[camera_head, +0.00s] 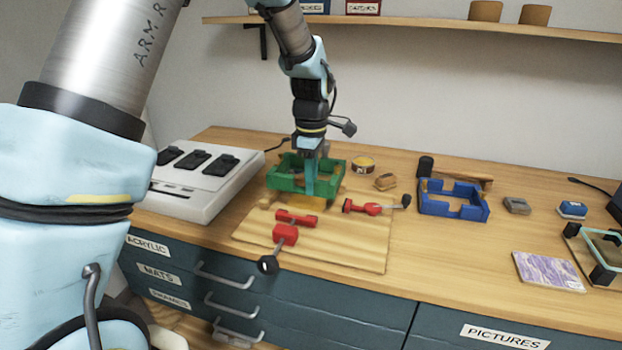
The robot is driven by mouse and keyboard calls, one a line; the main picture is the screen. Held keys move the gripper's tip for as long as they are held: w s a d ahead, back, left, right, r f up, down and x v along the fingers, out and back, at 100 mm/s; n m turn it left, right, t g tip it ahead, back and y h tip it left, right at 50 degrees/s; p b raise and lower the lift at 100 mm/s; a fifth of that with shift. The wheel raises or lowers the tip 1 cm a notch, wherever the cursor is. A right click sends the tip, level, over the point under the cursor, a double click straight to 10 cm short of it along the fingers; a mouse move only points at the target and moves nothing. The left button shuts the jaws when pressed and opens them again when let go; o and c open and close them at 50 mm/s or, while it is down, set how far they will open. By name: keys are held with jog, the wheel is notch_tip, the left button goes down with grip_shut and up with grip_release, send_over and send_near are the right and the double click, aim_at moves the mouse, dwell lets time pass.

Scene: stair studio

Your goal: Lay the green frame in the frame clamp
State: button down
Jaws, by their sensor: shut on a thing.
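The green frame (284,181) shows at the middle left of the bench in the head view. My gripper (311,190) points down and is shut on the green frame; its fingers cover part of the frame. The frame clamp (340,244) is a pale wooden board with red toggle clamps (285,235) and (362,208) on it. The frame is over the back left part of the board. I cannot tell whether the frame touches the board or hangs a little above it.
A white machine (205,180) with black pads stands left of the board. A blue frame (453,201), a hammer (455,174), a tape roll (362,165) and a purple picture (547,271) lie to the right. A shelf (420,25) runs along the wall above.

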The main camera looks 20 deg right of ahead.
jog(key=shift+d+f+b, duration=0.1)
jog(key=shift+f+b, duration=1.25)
jog(key=shift+f, duration=1.5)
jog(key=c, duration=0.7)
grip_release()
jog(key=shift+r, duration=0.15)
jog(key=shift+r+p, duration=3.15)
jog(key=shift+r, duration=0.75)
